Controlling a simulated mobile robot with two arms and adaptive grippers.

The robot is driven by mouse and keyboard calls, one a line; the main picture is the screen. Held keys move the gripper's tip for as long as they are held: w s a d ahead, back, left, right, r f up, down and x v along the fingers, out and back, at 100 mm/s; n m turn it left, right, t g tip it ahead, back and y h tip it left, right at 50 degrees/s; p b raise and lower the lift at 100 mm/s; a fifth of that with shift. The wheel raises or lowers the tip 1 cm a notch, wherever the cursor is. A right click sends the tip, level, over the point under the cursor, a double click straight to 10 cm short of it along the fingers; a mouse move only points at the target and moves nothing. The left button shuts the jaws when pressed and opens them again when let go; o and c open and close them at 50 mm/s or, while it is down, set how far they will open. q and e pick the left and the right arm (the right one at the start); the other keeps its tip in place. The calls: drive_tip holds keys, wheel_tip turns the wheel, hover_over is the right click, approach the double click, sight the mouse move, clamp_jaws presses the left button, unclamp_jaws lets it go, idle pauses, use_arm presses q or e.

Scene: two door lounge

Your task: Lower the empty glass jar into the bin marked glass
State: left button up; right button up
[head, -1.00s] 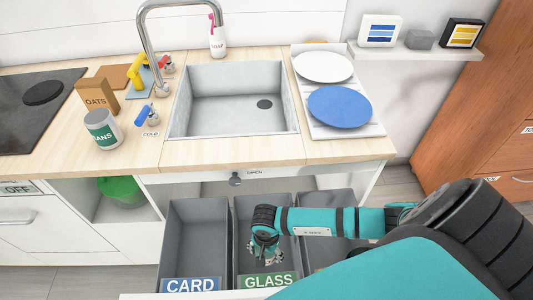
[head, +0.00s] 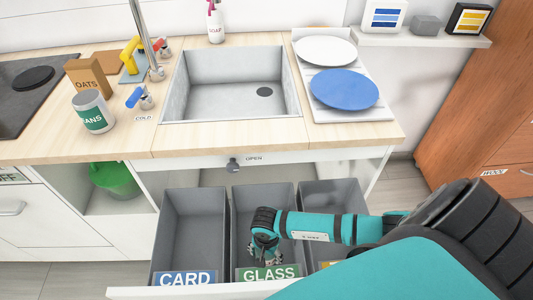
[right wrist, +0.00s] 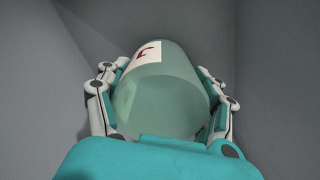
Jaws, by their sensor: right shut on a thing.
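The glass jar (right wrist: 160,95) is pale green and see-through, with a white label bearing a red mark. In the right wrist view my right gripper (right wrist: 160,100) is shut on it, with fingers on both sides and grey walls around. In the head view my right gripper (head: 265,255) points down inside the middle bin (head: 240,212), which has a green GLASS label (head: 268,273). The jar is mostly hidden under the gripper there. Whether it touches the bin floor I cannot tell. My left gripper is not in view.
The CARD bin (head: 190,225) stands left of the glass bin, and a third bin (head: 330,192) stands right, partly behind my arm. All sit in a pulled-out drawer below the counter (head: 215,138). A sink (head: 235,85) and a blue plate (head: 343,89) are above.

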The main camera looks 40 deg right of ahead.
drive_tip(key=o, duration=1.4)
wheel_tip(320, 180, up, 11)
drive_tip(key=shift+f, duration=0.1)
drive_tip(key=shift+r, duration=0.7)
drive_tip(key=r+p, duration=0.3)
drive_tip(key=r, duration=0.2)
drive_tip(key=s+r+p, duration=0.1)
drive_tip(key=r+p, duration=0.3)
drive_tip(key=r, duration=0.1)
drive_tip(key=a+r+p, duration=0.1)
drive_tip(key=r+p, duration=0.2)
drive_tip(key=r, duration=0.2)
drive_tip(key=shift+s, duration=0.35)
